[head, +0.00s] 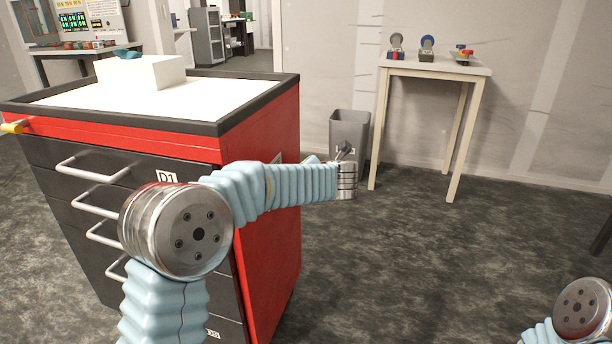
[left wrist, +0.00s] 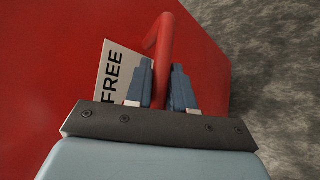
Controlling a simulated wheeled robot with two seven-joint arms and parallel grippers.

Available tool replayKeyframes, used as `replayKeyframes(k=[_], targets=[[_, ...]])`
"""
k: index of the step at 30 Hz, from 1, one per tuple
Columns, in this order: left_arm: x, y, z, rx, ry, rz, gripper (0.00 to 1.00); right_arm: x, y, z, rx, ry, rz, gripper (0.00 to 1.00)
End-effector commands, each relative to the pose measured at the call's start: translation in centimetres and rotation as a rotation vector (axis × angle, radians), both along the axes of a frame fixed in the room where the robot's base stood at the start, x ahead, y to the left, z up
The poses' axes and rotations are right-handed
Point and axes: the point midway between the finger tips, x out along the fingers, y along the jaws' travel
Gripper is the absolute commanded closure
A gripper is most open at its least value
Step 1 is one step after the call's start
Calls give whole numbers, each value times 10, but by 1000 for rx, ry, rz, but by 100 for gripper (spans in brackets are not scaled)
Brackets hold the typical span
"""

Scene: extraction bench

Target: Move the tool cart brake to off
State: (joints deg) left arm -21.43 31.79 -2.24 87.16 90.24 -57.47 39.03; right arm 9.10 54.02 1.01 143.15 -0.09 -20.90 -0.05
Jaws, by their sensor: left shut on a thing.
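The tool cart (head: 265,215) stands at the left in the head view, with a red side, dark drawers and a white top. Its brake lever (left wrist: 166,35) is a red bent bar in the left wrist view, in front of the cart's red side (left wrist: 65,75). A pale plate reading "FREE" (left wrist: 112,72) is beside the lever, to its left. My left gripper (left wrist: 161,76) is shut on the lever, one finger on each side. In the head view my left arm reaches past the cart's right side, and the lever is hidden there. My right gripper is out of view.
A grey bin (head: 349,132) stands against the wall beyond my left wrist. A small table (head: 437,68) with several small items is to its right. A white box (head: 140,72) sits on the cart top. The floor (head: 430,260) right of the cart is clear.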

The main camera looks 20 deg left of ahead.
Motion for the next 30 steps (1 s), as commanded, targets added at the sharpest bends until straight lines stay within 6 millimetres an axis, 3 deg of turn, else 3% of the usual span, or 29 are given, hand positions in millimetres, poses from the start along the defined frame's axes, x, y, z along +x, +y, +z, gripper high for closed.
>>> replayKeyframes(k=[9, 10, 13, 23, 30], targets=[[0, 2, 2, 0, -5, 3, 100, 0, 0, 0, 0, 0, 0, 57], [0, 2, 2, 0, -5, 3, 72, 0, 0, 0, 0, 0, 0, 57], [0, 2, 2, 0, -3, 3, 57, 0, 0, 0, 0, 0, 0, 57], [-2, -1, 2, -1, -2, 1, 57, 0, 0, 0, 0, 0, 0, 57], [-31, -22, 21, -2, -4, -2, 57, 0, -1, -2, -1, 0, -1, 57]])
